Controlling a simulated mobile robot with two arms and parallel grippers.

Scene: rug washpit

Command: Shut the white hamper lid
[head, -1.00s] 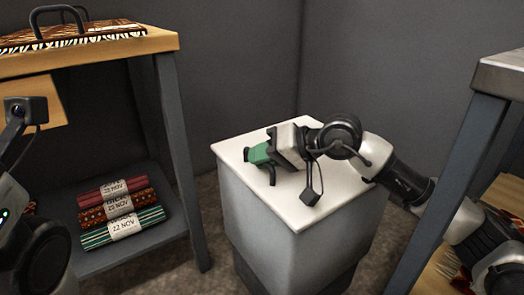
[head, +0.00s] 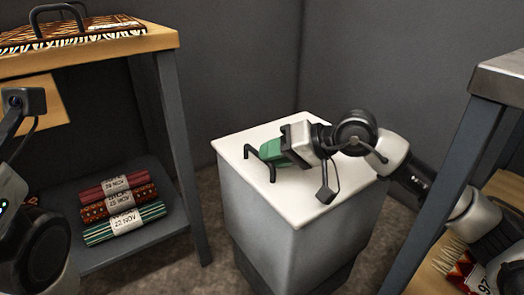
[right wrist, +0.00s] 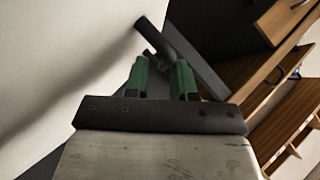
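The white hamper (head: 290,235) stands in the corner, a grey-white box with a darker foot. Its white lid (head: 315,208) lies flat across the top, with no gap visible along the front edges. In the right wrist view the gripper's green fingers (right wrist: 160,78) show a gap, and a pale flat surface, likely the lid (right wrist: 60,50), fills the left. My left gripper is out of view; only part of that arm shows.
A wooden-topped shelf unit (head: 100,52) at left bears a patterned rug (head: 75,32) with a black handle. Rolled rugs (head: 122,203) with paper bands lie on its lower shelf. A metal-topped table (head: 500,75) with grey legs stands at right, close to my right arm.

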